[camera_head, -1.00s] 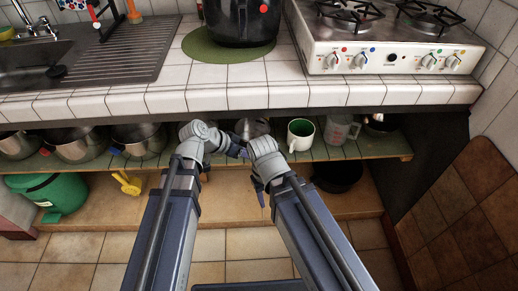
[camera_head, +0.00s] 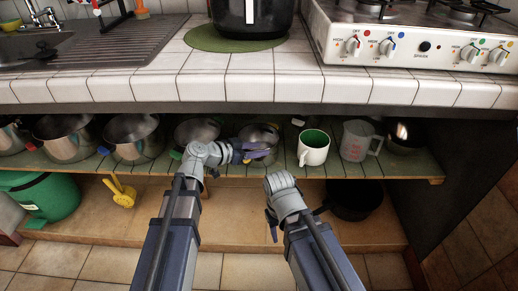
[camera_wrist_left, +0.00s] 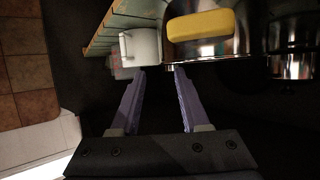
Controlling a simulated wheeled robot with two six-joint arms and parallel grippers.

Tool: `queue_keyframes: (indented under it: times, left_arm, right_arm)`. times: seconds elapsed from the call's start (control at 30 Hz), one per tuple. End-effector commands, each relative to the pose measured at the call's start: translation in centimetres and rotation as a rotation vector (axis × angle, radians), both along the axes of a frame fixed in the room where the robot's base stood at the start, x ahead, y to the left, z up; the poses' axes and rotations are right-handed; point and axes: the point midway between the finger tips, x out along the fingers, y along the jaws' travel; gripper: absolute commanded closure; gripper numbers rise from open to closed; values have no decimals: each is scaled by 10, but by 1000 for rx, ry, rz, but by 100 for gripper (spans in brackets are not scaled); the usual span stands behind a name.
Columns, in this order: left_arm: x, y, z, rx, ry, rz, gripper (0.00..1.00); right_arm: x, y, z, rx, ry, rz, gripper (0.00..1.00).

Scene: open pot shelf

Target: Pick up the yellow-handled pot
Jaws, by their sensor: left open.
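The yellow-handled pot (camera_head: 262,132) stands on the open shelf under the counter, a shiny metal pot partly hidden by my left gripper. In the left wrist view its metal wall (camera_wrist_left: 208,48) and thick yellow handle (camera_wrist_left: 200,25) show at the top, ahead of the fingers. My left gripper (camera_head: 258,151) is at the shelf's front by this pot. In the left wrist view my left gripper (camera_wrist_left: 157,72) is open, with nothing between its fingers, and the handle lies beyond the fingertips. My right gripper (camera_head: 272,228) hangs below the shelf edge; its jaws are unclear.
A green-lined white mug (camera_head: 313,150) and a clear measuring jug (camera_head: 358,141) stand right of the pot. A green-handled pot (camera_head: 197,130) and other pots stand left. The counter edge (camera_head: 250,92) overhangs the shelf. A black pan (camera_head: 354,200) sits below.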

Motion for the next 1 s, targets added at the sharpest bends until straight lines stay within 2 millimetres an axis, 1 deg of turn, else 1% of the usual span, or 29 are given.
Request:
queue_keyframes:
  times: [0.03, 0.1, 0.27, 0.37, 0.63, 0.73, 0.9, 1.0]
  left_arm:
    - [5, -5, -5, 0, 0, -2, 55]
    - [8, -9, -6, 0, 0, -1, 55]
    - [9, -10, -7, 0, 2, -1, 55]
    - [15, -16, -10, 0, 2, -1, 55]
    - [38, -41, -26, 0, 1, -2, 55]
    - [41, -45, -26, 0, 2, -1, 55]
    - [40, -45, -25, 0, 2, -1, 55]
    - [40, -44, -25, 0, 2, -1, 66]
  right_arm:
    - [0, 0, -5, 0, 0, -1, 50]
    - [0, 0, -6, 0, 0, -1, 50]
    - [0, 0, -6, 0, 0, -2, 50]
    - [0, 0, -10, 0, 0, -2, 50]
    - [0, 0, -25, 0, -1, -6, 50]
    - [0, 0, -26, 0, -1, -7, 50]
    - [0, 0, -25, 0, -1, -7, 50]
    - [0, 0, -25, 0, -1, -7, 50]
